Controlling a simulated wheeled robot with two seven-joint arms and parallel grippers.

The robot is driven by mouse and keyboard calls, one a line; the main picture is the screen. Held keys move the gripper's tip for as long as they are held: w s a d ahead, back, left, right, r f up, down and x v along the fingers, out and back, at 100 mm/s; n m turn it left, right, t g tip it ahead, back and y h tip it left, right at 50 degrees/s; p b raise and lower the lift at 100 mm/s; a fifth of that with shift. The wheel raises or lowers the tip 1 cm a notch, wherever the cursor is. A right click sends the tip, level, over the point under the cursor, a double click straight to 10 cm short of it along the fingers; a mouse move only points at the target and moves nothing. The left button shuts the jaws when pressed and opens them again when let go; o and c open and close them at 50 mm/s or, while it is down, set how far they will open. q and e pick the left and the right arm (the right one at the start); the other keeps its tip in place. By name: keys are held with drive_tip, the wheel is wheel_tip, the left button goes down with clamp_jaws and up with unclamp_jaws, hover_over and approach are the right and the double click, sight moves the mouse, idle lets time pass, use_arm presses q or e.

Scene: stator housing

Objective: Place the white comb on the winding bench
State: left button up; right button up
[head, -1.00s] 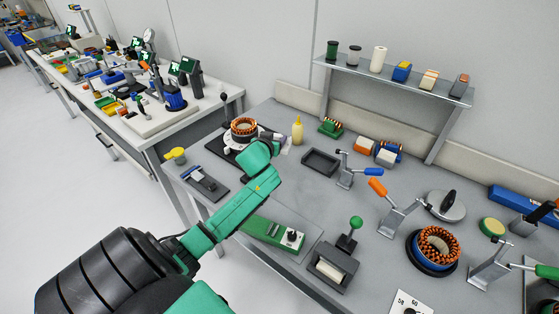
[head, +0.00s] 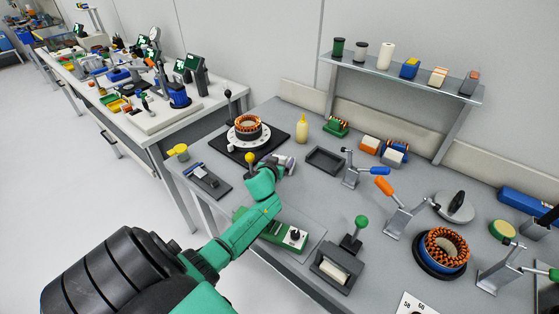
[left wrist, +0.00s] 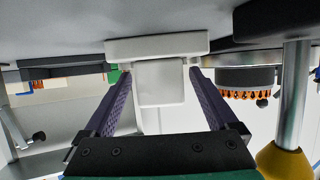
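The white comb (left wrist: 160,82) shows in the left wrist view as a wide white slab with a narrower block toward the camera. It also shows as a pale shape in the head view (head: 283,160). My left gripper (left wrist: 162,72) has its dark fingers on either side of the narrow block, seemingly closed on it; the head view shows this gripper (head: 284,164) low over the grey winding bench (head: 330,195). I cannot tell whether the slab touches the bench. The copper-wound stator (head: 247,126) stands on a black plate just behind. My right gripper is not in view.
A post with a yellow knob (head: 249,158) stands close beside my left gripper. A yellow bottle (head: 302,130), black tray (head: 325,160) and green-boxed device (head: 284,232) are nearby. Toggle clamps and a second stator (head: 442,250) stand to the right.

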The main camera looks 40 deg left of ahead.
use_arm(q)
drive_tip(key=shift+r, duration=0.2)
drive_tip(key=shift+s+d, duration=0.1)
drive_tip(key=shift+s, duration=0.05)
drive_tip(key=v, duration=1.1)
drive_tip(key=shift+s+d+r+p, duration=0.1)
drive_tip(key=shift+s+r+p, duration=0.05)
drive_tip(key=shift+s+p, duration=0.25)
